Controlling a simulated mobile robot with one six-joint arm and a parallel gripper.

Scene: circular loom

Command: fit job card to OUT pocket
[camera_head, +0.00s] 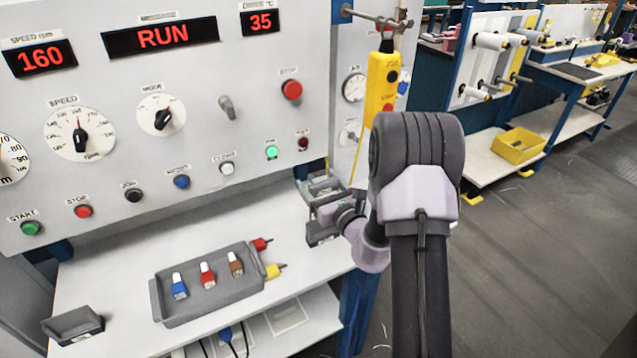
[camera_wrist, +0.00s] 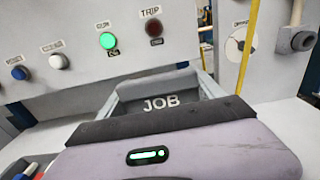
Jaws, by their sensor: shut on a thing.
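My gripper (camera_head: 322,225) is at the right end of the machine's shelf, just in front of a grey tray-like holder (camera_head: 320,188). In the wrist view the holder (camera_wrist: 160,103) has the white word JOB on it and lies just beyond the gripper's body (camera_wrist: 180,155). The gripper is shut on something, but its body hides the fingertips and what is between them. I cannot make out the job card in either view. I see no pocket marked OUT. A small grey open box (camera_head: 76,326) stands at the shelf's left front, with no readable label.
A grey tray (camera_head: 215,304) with blue, red and brown pieces sits mid-shelf, with red and yellow plugs beside it. The control panel (camera_head: 230,120) rises behind. A yellow pendant (camera_head: 381,85) hangs at the right. Bare shelf (camera_head: 125,275) lies left of the tray.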

